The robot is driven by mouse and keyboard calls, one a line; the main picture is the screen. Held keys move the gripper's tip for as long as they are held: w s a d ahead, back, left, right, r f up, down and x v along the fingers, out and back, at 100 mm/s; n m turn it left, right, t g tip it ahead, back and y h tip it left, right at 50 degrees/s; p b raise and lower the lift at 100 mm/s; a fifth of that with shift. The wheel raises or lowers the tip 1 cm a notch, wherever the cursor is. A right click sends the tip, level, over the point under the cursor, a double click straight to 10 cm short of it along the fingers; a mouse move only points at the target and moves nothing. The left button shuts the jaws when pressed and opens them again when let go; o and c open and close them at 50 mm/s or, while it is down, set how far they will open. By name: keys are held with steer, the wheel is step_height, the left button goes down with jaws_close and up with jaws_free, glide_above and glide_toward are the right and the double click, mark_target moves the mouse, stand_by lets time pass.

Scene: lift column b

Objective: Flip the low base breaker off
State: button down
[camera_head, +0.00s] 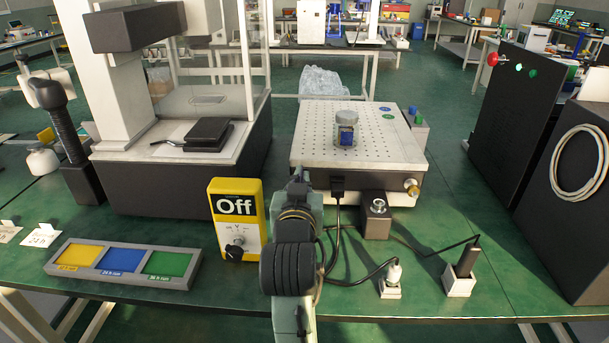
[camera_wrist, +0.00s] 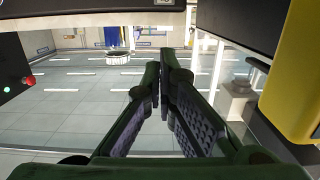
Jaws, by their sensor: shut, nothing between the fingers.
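No part is plainly labelled as the low base breaker, and I cannot tell which one it is. A yellow box (camera_head: 236,218) with a black "Off" display and a dark knob stands on the green table, left of my arm. Its yellow side also shows at the right of the wrist view (camera_wrist: 300,75). A small grey box (camera_head: 376,222) with a silver knob stands right of my arm. My gripper (camera_wrist: 162,75) is shut and empty in the wrist view, its green fingers together, with no contact visible at their tips. In the head view my arm hides it largely.
A perforated metal platform (camera_head: 307,155) bears a lidded glass jar (camera_head: 346,135). A tray with yellow, blue and green fields (camera_head: 190,272) lies front left. A black panel (camera_head: 513,110) has red and green buttons.

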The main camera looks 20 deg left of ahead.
mark_target(305, 161)
steer(key=p+x, duration=0.2)
steer(key=x, duration=0.8)
steer(key=shift+r+p, duration=0.1)
steer(key=shift+p, duration=0.2)
steer(key=shift+s+f, duration=0.25)
steer(key=shift+f, duration=0.35)
steer(key=shift+s+f, duration=0.25)
steer(key=shift+f, duration=0.35)
steer(key=shift+s+d+f, duration=0.2)
steer(key=shift+s+f, duration=0.15)
steer(key=shift+f, duration=0.35)
steer(key=shift+f, duration=0.15)
